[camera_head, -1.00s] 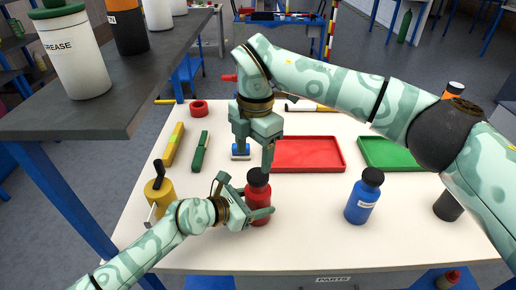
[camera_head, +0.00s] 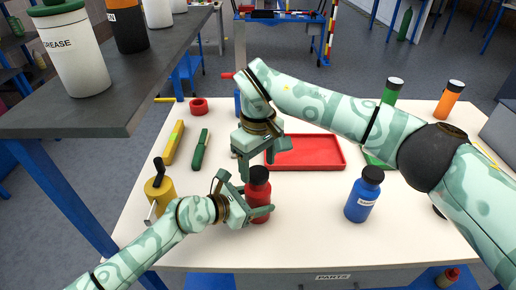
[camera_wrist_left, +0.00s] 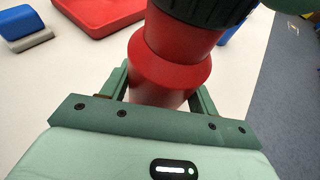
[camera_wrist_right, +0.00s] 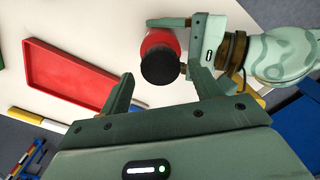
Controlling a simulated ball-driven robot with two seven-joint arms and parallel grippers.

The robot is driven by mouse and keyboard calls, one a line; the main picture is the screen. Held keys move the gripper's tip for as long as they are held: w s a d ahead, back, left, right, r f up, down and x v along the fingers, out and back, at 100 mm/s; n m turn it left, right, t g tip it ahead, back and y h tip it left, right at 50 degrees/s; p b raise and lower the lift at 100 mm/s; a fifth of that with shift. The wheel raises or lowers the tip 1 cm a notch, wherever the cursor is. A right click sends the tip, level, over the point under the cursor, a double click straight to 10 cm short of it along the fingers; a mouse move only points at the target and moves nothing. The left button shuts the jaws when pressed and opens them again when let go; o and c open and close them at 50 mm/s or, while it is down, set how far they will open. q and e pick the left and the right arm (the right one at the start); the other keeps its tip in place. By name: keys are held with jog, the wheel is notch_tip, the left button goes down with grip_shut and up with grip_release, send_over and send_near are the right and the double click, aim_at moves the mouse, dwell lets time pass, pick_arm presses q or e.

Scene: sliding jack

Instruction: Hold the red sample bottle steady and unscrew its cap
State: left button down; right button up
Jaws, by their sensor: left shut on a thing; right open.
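The red sample bottle (camera_head: 258,196) stands upright on the white table, with its black cap (camera_head: 258,174) on top. My left gripper (camera_head: 252,205) is shut around the bottle's body, below the cap. The left wrist view shows the red bottle (camera_wrist_left: 170,65) between the fingers and the cap's ribbed edge (camera_wrist_left: 203,10). My right gripper (camera_head: 256,164) is open and empty, just above and behind the cap. In the right wrist view the cap (camera_wrist_right: 160,67) appears beyond the gap between the open fingertips (camera_wrist_right: 163,88), apart from them.
A blue bottle (camera_head: 363,196) stands right of the red one. A red tray (camera_head: 315,154) lies behind. A dark shelf (camera_head: 90,95) overhangs the left side. The table front is clear.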

aim_at(258, 176)
jog(key=shift+f, duration=1.35)
